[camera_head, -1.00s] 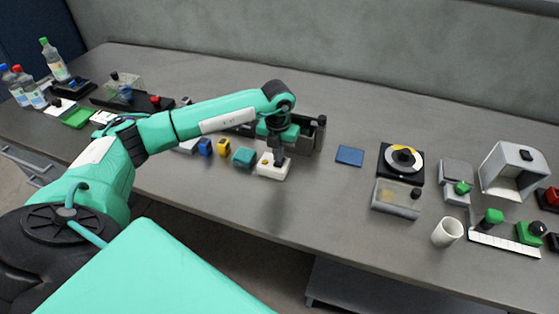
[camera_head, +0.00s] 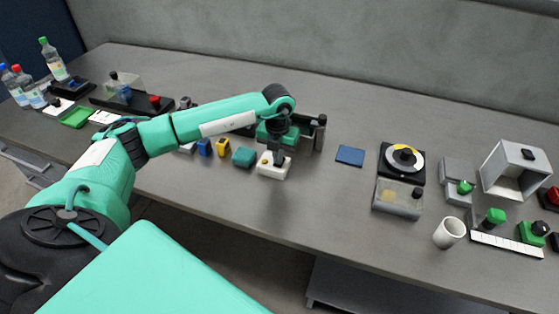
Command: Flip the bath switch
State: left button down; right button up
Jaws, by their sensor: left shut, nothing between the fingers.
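A small white box (camera_head: 267,173) with a yellow spot on top stands on the table below my left arm's end. It is the switch-like thing closest to my gripper; I cannot read a label that marks it as the bath switch. My left gripper (camera_head: 279,160) is shut and empty, pointing down, with its tips at the top of the white box. Whether the tips touch it I cannot tell, and they hide part of its top, so the switch's position is not clear. My right gripper is not in view.
A teal block (camera_head: 244,157), a yellow block (camera_head: 223,147) and a blue block (camera_head: 205,147) stand left of the white box. A dark rack (camera_head: 319,134) is close behind the gripper. A blue pad (camera_head: 350,155) lies to the right, with bare table in front of it.

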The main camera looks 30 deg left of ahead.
pick_arm(q)
jog(key=shift+f, duration=0.15)
jog(key=shift+r+p, duration=0.4)
jog(key=shift+r, duration=0.3)
jog(key=shift+r+p, duration=1.5)
jog(key=shift+r, duration=1.35)
